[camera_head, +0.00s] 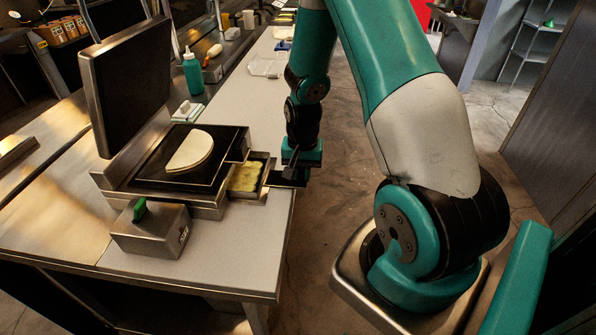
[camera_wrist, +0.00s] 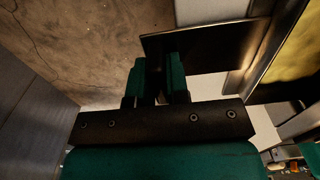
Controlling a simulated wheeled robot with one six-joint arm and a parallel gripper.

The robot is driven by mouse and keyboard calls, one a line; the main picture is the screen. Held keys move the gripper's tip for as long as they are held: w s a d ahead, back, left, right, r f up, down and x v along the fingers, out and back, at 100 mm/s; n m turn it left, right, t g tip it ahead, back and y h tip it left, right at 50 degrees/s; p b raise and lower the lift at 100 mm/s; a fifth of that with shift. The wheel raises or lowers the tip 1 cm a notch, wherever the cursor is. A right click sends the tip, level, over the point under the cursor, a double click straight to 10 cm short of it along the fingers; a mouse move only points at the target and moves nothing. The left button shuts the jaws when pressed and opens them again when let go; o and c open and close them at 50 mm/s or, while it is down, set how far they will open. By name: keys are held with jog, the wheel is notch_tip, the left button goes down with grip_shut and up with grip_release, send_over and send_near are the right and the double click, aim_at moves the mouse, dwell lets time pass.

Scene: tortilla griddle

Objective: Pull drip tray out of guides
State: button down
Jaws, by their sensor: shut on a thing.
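The drip tray (camera_head: 265,181) juts out from the right side of the griddle (camera_head: 160,192), over the counter near its right edge. Yellowish grease shows inside it. My gripper (camera_head: 288,172) is at the tray's outer end, shut on its dark flat front plate. In the wrist view my gripper's two fingers (camera_wrist: 161,82) close on the edge of that plate, and part of the drip tray (camera_wrist: 238,75) shows at the right with yellowish contents. The tray's inner end and its guides are hidden under the griddle. A folded pale tortilla (camera_head: 190,151) lies on the griddle plate.
The griddle's lid (camera_head: 128,85) stands open. A metal box with a green knob (camera_head: 152,229) sits in front of the griddle. A teal bottle (camera_head: 192,74) stands behind. The counter (camera_head: 225,262) is bare in front, and open floor (camera_head: 345,185) lies right of it.

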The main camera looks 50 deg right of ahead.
jog(key=s+d, duration=0.6)
jog(key=s, duration=0.2)
jog(key=shift+d, duration=0.2)
dwell(1.9)
jog(key=shift+s, duration=0.15)
dwell(1.3)
